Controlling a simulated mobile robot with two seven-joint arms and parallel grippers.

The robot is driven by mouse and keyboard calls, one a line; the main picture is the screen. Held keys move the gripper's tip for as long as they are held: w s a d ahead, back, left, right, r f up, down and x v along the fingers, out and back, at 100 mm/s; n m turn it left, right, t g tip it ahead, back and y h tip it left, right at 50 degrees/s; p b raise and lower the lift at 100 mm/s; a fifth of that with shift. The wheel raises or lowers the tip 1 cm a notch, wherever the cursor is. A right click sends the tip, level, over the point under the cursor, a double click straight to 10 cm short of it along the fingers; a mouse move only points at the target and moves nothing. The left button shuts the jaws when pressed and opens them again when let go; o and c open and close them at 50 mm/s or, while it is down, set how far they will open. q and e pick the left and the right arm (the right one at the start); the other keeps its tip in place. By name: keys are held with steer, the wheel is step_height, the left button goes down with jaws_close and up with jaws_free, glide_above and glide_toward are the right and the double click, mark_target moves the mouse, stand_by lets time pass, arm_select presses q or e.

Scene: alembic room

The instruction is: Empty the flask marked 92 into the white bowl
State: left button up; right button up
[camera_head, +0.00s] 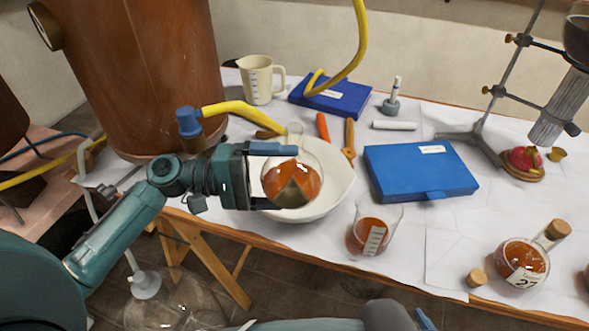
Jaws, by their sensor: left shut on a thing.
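My left gripper (282,177) comes in from the left and is shut on a round glass flask (292,180) with orange-brown liquid inside. The flask's neck points up, and no number on it can be read from here. The gripper holds it over the white bowl (338,187), which stands near the table's front edge. The flask and gripper hide part of the bowl's inside, and I see no liquid in the part that shows.
A beaker of orange liquid (366,236) stands right of the bowl. A corked flask (522,262) marked about 27 and a loose cork (477,278) are farther right. A blue case (420,170), a jug (258,80) and a copper vessel (145,70) are behind.

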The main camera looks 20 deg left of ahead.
mark_target(268, 161)
arm_select(q)
steer(key=shift+w+r+n+p, duration=0.15)
steer(key=shift+r+n+p, duration=0.7)
steer(key=shift+p, duration=0.75)
steer(key=shift+w+r+n+p, duration=0.1)
steer(key=shift+r+n+p, duration=0.75)
steer(key=shift+p, duration=0.7)
stand_by(4.8)
